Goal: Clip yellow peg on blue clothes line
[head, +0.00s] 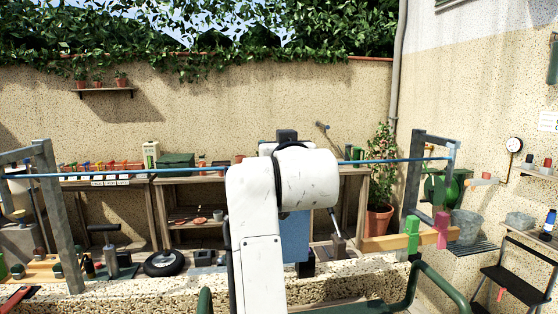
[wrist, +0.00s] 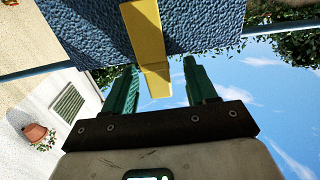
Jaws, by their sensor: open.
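In the wrist view, the yellow peg (wrist: 146,40) lies against a blue cloth (wrist: 85,38). Its lower end sticks out past the cloth's edge, into the gap between my gripper's green fingers. My gripper (wrist: 162,78) is open, with a finger on either side of the peg and visible gaps. The blue clothes line (wrist: 32,75) meets the cloth at both sides. I cannot tell how firmly the peg grips cloth and line. In the head view the line (head: 110,174) spans between two grey posts; the cloth (head: 296,238) shows partly behind my arm, which hides my gripper and the yellow peg.
A green peg (head: 412,228) and a pink peg (head: 442,230) sit on a wooden bar (head: 385,243) at the right. A speckled ledge (head: 150,296) runs in front, with tools and a black wheel (head: 164,263). A green rail (head: 440,290) stands at the lower right.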

